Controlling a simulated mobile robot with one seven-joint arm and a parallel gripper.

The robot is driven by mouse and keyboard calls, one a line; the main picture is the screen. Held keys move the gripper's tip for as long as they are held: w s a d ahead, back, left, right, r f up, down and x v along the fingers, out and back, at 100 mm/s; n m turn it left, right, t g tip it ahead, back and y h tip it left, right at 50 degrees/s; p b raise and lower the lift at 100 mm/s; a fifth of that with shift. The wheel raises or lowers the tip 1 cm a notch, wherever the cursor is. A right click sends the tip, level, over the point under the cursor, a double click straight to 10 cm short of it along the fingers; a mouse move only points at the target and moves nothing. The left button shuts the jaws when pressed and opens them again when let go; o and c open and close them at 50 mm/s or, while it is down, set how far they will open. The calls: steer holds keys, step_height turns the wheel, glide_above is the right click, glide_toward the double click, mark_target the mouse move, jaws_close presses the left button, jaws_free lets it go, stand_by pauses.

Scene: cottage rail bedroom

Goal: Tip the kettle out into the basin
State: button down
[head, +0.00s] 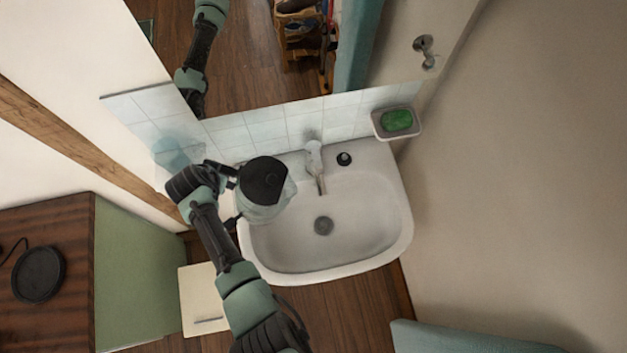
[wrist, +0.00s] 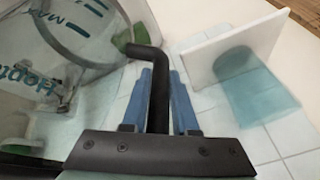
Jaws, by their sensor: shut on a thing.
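The kettle (head: 270,209) is a clear jug with a black lid. It hangs over the back left part of the white basin (head: 372,235), roughly upright, lid facing up toward the head camera. In the wrist view the kettle's see-through wall (wrist: 75,35) with teal lettering fills the left side. My gripper (head: 229,184) is left of the kettle, shut on its black handle (wrist: 159,95), which passes between the blue fingers (wrist: 160,72). The basin's drain (head: 323,226) shows clear. I cannot tell how much water the kettle holds.
A tap (head: 315,160) stands at the basin's back, just right of the kettle. A black plug (head: 344,158) sits beside it. A soap dish (head: 416,132) with green soap is on the back wall. A mirror is above. A round black base (head: 38,274) lies on the cabinet at left.

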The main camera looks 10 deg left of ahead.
mark_target(230, 182)
steer(key=f, duration=0.1)
steer(key=f+b, duration=0.1)
steer(key=f+y+b, duration=0.1)
steer(key=shift+d+f, duration=0.55)
steer(key=shift+f, duration=0.05)
steer(key=shift+s+d+r+y+p, duration=0.1)
steer(key=shift+d+r+y+p, duration=0.1)
steer(key=shift+r+y+p, duration=0.25)
steer(key=shift+s+d+f+m+t+y, duration=0.1)
steer(key=shift+d+f+m+t+y, duration=0.15)
steer(key=shift+d+t+y, duration=0.2)
steer(key=shift+d+r+y, duration=0.4)
steer(key=shift+d+r, duration=0.1)
steer(key=shift+d, duration=0.05)
steer(key=shift+s+d+r+m+y+b, duration=0.15)
steer(key=shift+d+r+m+y+b, duration=0.1)
steer(key=shift+d+r+y+b, duration=0.35)
steer(key=d+y+b, duration=0.1)
steer(key=b, duration=0.1)
steer(key=d+r+t+y+b, duration=0.1)
steer(key=b, duration=0.1)
steer(key=shift+s+r+m+b, duration=0.2)
steer(key=shift+r+m+b, duration=0.1)
steer(key=shift+d+r+y, duration=0.1)
steer(key=shift+r+y, duration=0.2)
steer(key=shift+r, duration=0.05)
